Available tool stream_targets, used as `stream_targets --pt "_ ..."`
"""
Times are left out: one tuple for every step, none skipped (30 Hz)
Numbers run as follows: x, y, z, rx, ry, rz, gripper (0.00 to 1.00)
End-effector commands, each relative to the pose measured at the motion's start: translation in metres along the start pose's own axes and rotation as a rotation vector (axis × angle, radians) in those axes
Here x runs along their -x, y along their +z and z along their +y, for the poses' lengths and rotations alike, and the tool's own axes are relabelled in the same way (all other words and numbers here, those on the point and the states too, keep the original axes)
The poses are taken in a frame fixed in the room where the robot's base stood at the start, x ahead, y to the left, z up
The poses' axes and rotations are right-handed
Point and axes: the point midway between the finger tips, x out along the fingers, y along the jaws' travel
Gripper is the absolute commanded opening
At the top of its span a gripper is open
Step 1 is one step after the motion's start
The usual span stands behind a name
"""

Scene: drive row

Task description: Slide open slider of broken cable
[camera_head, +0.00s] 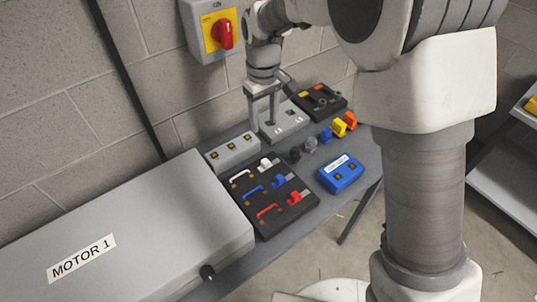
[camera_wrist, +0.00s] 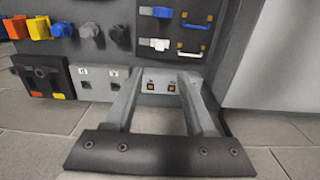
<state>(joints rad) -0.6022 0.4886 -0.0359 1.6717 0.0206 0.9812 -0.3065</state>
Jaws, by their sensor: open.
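A black panel (camera_head: 262,223) lies on the bench and bears three curved cables with matching slider blocks. The white cable (camera_head: 240,176), blue cable (camera_head: 254,191) and red cable (camera_head: 268,209) are on its left. The white slider (camera_head: 267,164), blue slider (camera_head: 279,181) and red slider (camera_head: 295,198) are on its right. I cannot tell which cable is broken. In the wrist view the white slider (camera_wrist: 154,43) and blue slider (camera_wrist: 156,12) show beyond the fingers. My gripper (camera_head: 263,126) is open and empty, pointing down near the grey boxes, behind the panel; its fingers (camera_wrist: 157,76) are apart.
A grey box (camera_head: 232,152) with small sockets and a grey slotted box (camera_head: 285,122) stand near my gripper. A blue box (camera_head: 340,174), dark knobs (camera_head: 295,154) and coloured blocks (camera_head: 339,128) are on the right. A large motor box (camera_head: 150,225) is on the left. A red switch (camera_head: 224,35) is on the wall.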

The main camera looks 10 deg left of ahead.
Motion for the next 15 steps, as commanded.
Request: stream_targets --pt "-0.01 0.001 0.0 0.0 -0.001 -0.004 0.55" --pt "-0.016 0.002 -0.001 0.0 -0.001 -0.006 0.55" --pt "-0.024 0.002 0.0 0.0 -0.001 -0.006 0.55" --pt "-0.03 0.002 0.0 0.0 -0.001 -0.006 0.55" --pt "-0.037 0.002 0.0 0.0 -0.001 -0.006 0.55" --pt "-0.045 0.002 0.0 0.0 -0.001 -0.007 0.55" --pt "-0.052 0.002 0.0 0.0 -0.001 -0.006 0.55" --pt "-0.059 0.002 0.0 0.0 -0.001 -0.007 0.55" --pt "-0.067 0.002 0.0 -0.001 -0.001 -0.006 0.55" --pt "-0.074 0.002 0.0 -0.001 -0.001 -0.006 0.55" --pt "-0.081 0.002 0.0 -0.001 -0.001 -0.006 0.55" --pt "-0.09 0.002 0.0 -0.001 -0.001 -0.006 0.55" --pt "-0.096 0.002 0.0 -0.001 -0.001 -0.007 0.55" --pt "-0.103 0.002 0.0 -0.001 -0.001 -0.006 0.55" --pt "-0.111 0.002 0.0 -0.001 -0.001 -0.007 0.55"
